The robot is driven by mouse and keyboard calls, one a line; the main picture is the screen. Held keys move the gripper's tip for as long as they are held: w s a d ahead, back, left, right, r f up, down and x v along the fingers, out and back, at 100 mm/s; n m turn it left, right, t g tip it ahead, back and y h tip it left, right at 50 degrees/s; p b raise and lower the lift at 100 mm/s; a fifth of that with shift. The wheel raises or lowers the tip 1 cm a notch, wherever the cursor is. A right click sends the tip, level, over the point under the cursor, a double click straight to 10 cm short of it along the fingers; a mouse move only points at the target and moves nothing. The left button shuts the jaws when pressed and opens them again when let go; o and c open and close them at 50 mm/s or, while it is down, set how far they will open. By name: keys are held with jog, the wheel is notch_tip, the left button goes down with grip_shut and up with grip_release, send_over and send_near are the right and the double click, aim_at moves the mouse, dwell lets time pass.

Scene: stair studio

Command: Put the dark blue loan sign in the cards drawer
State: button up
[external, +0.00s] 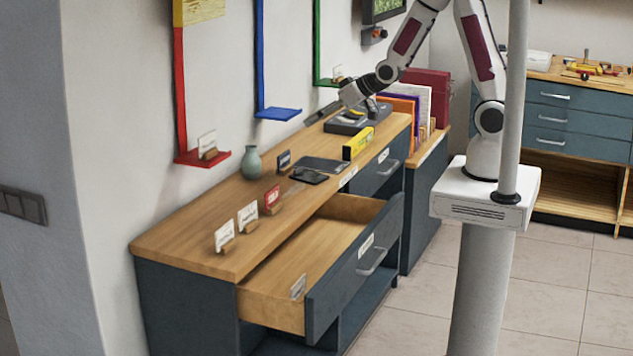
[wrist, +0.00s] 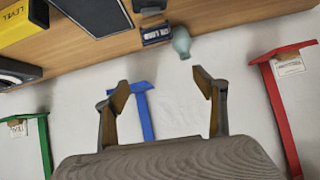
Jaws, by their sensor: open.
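The small dark blue sign (external: 284,160) stands in a wooden holder on the wooden counter, between the green vase and the dark tablet. In the wrist view the sign (wrist: 156,34) is near the top, beside the vase, with pale lettering. The drawer (external: 367,250) under the counter's near end is pulled out, with a white card (external: 298,287) inside by its front corner. The label on its front is too small to read. My gripper (external: 318,113) is open and empty, above the counter's far part near the wall, apart from the sign. Its spread fingers (wrist: 160,85) show in the wrist view.
A green vase (external: 251,163), dark tablet (external: 318,165), yellow box (external: 358,143), a red sign (external: 272,199) and white cards (external: 248,217) stand on the counter. Red (external: 203,156), blue (external: 278,113) and green wall shelves jut from the wall. Another drawer (external: 376,177) is closed.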

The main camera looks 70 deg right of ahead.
jog(key=s+d+r+g, duration=0.1)
jog(key=s+r, duration=0.3)
jog(key=s, duration=0.5)
jog(key=s+d+r+g, duration=0.2)
jog(key=s+r, duration=0.2)
jog(key=s, duration=0.6)
jog(key=s+d+r+g, duration=0.1)
jog(key=s+r, duration=0.3)
jog(key=s, duration=0.6)
jog(key=shift+s+d+g+h, duration=0.15)
jog(key=shift+d+g+h, duration=0.15)
jog(key=shift+d+g, duration=0.15)
jog(key=shift+o, duration=0.6)
jog(key=shift+a+f, duration=0.1)
